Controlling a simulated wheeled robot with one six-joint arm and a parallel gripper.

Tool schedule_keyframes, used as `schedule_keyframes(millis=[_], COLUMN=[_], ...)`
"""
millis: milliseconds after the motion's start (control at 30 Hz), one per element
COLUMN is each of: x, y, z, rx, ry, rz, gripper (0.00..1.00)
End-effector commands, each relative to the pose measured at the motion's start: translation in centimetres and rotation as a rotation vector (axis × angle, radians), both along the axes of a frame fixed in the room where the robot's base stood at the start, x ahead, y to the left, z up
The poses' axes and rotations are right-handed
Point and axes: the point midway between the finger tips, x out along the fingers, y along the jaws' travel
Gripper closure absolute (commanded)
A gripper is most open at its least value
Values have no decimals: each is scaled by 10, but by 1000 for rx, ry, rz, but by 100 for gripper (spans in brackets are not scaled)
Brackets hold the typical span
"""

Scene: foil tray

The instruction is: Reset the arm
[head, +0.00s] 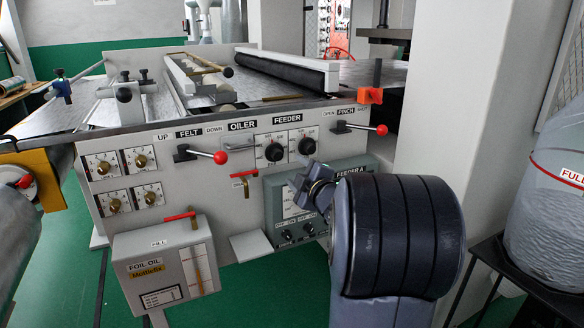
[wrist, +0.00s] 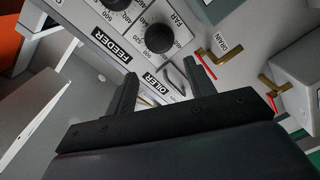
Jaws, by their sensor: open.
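My gripper (wrist: 157,93) is open and empty in the wrist view, its two dark fingers apart in front of the machine's grey panel. Between and beyond the fingers lie the OILER label (wrist: 163,80) and a grey bar handle. The FEEDER dials show in the head view (head: 290,148), and one dial (wrist: 159,38) lies above the fingers in the wrist view.
Red-knobbed levers FELT (head: 203,154) and PINCH (head: 360,128) stick out from the panel. A brass DRAIN valve (head: 245,182) and the foil oil box (head: 166,265) also protrude. A white column (head: 465,100) and a bag marked FULL (head: 555,190) stand at right. Green floor is clear at lower left.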

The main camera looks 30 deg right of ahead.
Motion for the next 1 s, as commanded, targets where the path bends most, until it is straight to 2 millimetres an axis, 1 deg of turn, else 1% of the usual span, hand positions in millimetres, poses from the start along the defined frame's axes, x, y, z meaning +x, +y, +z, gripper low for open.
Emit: schedule_keyframes(millis=[133,367,467,567,633,900,1000], x=[-4,-3,0,9,19,68,83], y=[0,0,0,0,-1,-5,-6], z=[0,0,0,-1,-2,-3,-3], rx=[0,0,0,1,1,1,0], ry=[-1,-1,0,-1,0,0,-1], rz=[0,0,1,2,2,2,2], gripper=[49,49,49,49,49,49,49])
